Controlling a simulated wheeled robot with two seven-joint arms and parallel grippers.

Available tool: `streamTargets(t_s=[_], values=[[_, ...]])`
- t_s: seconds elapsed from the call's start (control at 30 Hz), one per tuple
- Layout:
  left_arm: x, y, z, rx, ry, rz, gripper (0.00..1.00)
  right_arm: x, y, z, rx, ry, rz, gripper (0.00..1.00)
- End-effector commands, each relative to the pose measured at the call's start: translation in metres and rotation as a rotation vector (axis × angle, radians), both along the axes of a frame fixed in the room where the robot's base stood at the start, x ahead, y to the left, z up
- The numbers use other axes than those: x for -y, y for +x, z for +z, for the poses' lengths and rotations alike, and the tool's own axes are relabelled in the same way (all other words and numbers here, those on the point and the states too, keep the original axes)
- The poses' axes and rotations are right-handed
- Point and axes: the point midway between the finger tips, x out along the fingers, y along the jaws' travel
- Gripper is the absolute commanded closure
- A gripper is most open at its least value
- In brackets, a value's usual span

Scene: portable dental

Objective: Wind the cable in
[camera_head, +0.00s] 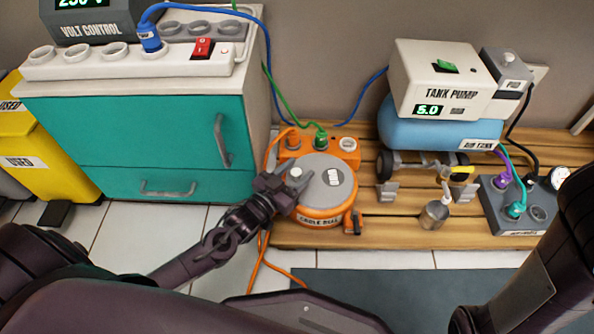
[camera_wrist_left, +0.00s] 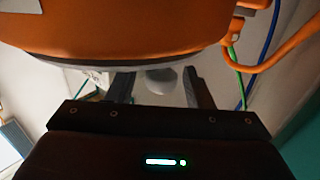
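The orange cable reel (camera_head: 318,215) has a grey round top (camera_head: 335,172) and sits on the wooden pallet. A small pale knob (camera_head: 296,172) is at the left of its top. My left gripper (camera_head: 287,180) is at that knob. In the left wrist view, the left gripper (camera_wrist_left: 160,88) is open, with its fingers on either side of a grey rounded knob (camera_wrist_left: 161,79) and gaps visible. An orange cable (camera_head: 256,268) trails on the floor left of the reel. My right arm shows at the right edge; its gripper is not in view.
An orange socket block (camera_head: 347,147) with a green plug stands behind the reel. A blue air tank (camera_head: 425,130) under the tank pump (camera_head: 430,80) is to the right. A teal cabinet (camera_head: 150,130) is close on the left.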

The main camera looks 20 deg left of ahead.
Motion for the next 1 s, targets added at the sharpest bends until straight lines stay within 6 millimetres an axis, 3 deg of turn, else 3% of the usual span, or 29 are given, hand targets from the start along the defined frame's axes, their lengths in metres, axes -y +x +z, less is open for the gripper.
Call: streamTargets(t_s=[0.27, 0.7, 1.0], values=[[-0.001, -0.003, 0.002, 0.0, 0.0, 0.001, 0.53, 0.001, -0.001, 0.005, 0.003, 0.008, 0.011, 0.64], [-0.021, -0.066, 0.003, -0.002, 0.001, 0.001, 0.53, 0.0, -0.002, 0.047, 0.003, 0.008, 0.011, 0.64], [-0.024, -0.074, 0.0, 0.001, 0.001, 0.0, 0.53, -0.001, -0.001, 0.048, 0.002, 0.001, 0.004, 0.64]])
